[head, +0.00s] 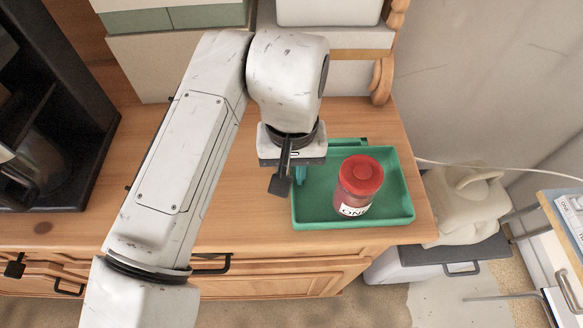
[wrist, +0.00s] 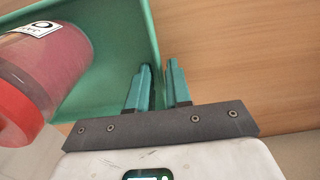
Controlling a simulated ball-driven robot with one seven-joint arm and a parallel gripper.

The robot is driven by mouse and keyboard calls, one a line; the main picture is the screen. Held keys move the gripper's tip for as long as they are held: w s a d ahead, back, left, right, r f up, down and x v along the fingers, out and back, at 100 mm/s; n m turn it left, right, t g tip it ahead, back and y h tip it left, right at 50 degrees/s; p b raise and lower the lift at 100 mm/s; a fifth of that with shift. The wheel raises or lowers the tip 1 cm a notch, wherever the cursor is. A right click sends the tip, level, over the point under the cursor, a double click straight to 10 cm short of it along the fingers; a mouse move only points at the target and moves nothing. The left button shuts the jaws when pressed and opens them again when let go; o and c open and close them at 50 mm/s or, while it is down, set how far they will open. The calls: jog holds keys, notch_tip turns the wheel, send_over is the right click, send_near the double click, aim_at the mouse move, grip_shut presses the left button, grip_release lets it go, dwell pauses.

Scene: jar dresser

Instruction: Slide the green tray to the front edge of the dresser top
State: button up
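The green tray (head: 308,214) lies on the right part of the wooden dresser top (head: 247,195), its front rim close to the front edge. A red-lidded jar (head: 356,187) with a white label stands upright in it, right of its middle. My gripper (head: 299,178) is at the tray's left side, pointing down. In the wrist view, its two teal fingers (wrist: 160,66) stand close together around the tray's side wall (wrist: 151,30), one inside and one outside. They appear shut on it. The jar also shows in the wrist view (wrist: 45,75), left of the fingers.
White and green boxes (head: 175,17) stand along the back of the dresser. A black appliance (head: 50,110) is at the far left. A beige jug (head: 465,200) stands right of the dresser. The wood left of the tray is bare below my arm.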

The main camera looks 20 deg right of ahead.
jog(key=shift+o, duration=1.3)
notch_tip(320, 180, up, 11)
jog(key=b, duration=0.1)
jog(key=shift+f, duration=0.15)
